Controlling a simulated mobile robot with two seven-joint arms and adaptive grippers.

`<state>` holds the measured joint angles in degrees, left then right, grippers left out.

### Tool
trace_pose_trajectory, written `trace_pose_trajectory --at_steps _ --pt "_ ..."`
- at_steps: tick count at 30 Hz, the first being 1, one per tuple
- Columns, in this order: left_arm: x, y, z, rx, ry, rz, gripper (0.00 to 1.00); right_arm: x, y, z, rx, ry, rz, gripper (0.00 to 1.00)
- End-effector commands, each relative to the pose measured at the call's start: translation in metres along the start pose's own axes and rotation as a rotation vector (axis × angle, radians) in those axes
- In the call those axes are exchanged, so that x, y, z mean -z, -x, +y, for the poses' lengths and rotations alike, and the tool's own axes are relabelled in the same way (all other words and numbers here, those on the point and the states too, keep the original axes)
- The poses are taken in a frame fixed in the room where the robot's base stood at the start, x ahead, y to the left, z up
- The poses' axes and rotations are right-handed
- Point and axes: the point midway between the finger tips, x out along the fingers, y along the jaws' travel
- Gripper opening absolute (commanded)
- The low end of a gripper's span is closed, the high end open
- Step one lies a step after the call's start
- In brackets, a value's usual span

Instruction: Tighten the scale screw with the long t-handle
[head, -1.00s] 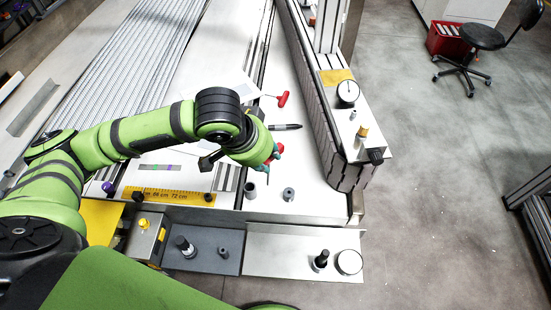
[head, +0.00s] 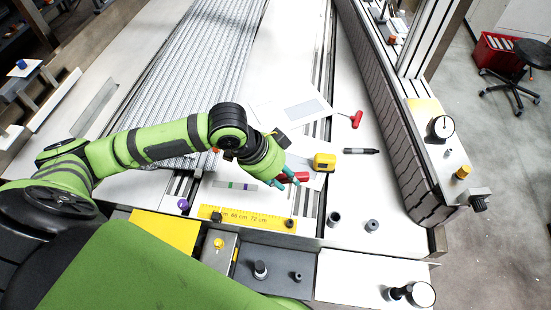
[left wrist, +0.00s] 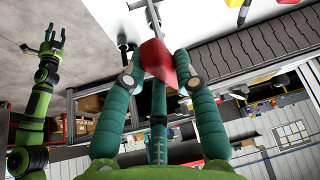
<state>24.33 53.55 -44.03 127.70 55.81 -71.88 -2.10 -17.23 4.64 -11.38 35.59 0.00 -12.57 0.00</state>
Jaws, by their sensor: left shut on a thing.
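My left gripper (head: 290,179) is shut on a red T-handle (head: 294,177) above the table, just behind the right end of the yellow scale (head: 245,216). In the left wrist view the green fingers close around the red grip (left wrist: 157,62), and its metal shaft points away from the palm. A dark screw (head: 290,223) sits at the scale's right end, apart from the tool. A second red T-handle (head: 354,119) lies on the table at the back right. I cannot tell which handle is longer. My right gripper (left wrist: 43,38) shows with fingers spread and empty in the left wrist view.
A yellow tape measure (head: 324,162) and a black marker (head: 361,151) lie right of my left gripper. Two small grey cylinders, one of them here (head: 371,226), stand near the front edge. The conveyor guard (head: 395,120) bounds the right side.

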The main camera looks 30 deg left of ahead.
Motion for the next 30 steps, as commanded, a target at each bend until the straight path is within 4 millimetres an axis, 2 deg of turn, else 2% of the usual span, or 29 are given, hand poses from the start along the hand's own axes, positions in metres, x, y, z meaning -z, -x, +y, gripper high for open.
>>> trace_pose_trajectory --at_steps 1,6,15,30 --pt "0.001 -0.001 0.001 -0.034 -0.054 0.003 0.00 0.000 0.009 0.006 -0.007 -0.002 -0.002 0.40" --pt "-0.003 -0.016 0.006 -0.147 -0.272 0.012 0.00 -0.001 0.022 0.014 -0.018 0.000 -0.004 0.40" --pt "-0.011 -0.035 0.017 -0.284 -0.542 0.025 0.00 0.004 0.036 -0.006 0.008 -0.002 0.000 0.40" --pt "-0.013 -0.038 0.019 -0.308 -0.590 0.026 0.00 0.004 0.039 -0.003 0.005 0.002 -0.001 0.40"
